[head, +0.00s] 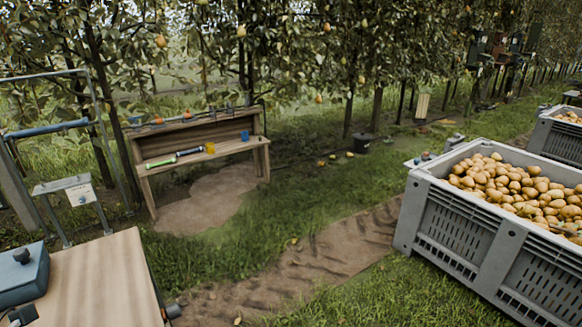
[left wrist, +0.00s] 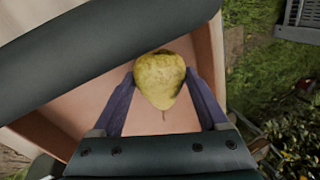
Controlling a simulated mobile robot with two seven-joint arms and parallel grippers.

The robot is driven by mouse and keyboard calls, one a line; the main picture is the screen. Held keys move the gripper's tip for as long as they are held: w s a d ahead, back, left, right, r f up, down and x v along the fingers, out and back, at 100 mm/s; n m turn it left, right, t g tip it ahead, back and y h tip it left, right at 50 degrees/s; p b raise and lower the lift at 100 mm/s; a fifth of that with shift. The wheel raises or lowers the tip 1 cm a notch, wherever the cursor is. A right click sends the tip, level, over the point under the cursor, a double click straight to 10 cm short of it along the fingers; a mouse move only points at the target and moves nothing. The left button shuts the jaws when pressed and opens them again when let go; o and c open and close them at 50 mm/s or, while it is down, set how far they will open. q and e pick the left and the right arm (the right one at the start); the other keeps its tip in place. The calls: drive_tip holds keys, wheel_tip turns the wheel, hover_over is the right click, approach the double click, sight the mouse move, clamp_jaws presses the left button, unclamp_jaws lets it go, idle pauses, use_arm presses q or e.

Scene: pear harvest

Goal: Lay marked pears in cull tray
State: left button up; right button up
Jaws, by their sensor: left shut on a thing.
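In the left wrist view my left gripper (left wrist: 160,84) is shut on a yellow-green pear (left wrist: 159,70), one finger on each side. The pear's stem end points toward the gripper's base. Its skin looks mottled, with darker patches near the far end; I cannot tell whether this is a mark. Behind the pear is a flat tan surface (left wrist: 85,103) with a pale edge; I cannot tell whether it is the cull tray or how far below the pear it lies. Neither gripper shows in the head view. No tray is clearly identifiable there.
In the head view a wooden table (head: 88,282) with a blue box (head: 22,274) stands at lower left. A wooden bench (head: 205,146) holds tools. A grey crate (head: 440,225) full of pears (head: 515,187) stands at right. Grass and a dirt track lie between.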

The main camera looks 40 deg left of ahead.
use_arm(q)
drive_tip(key=shift+f+b, duration=0.7)
drive_tip(key=shift+f, duration=0.1)
idle(0.4)
drive_tip(key=o, duration=1.4)
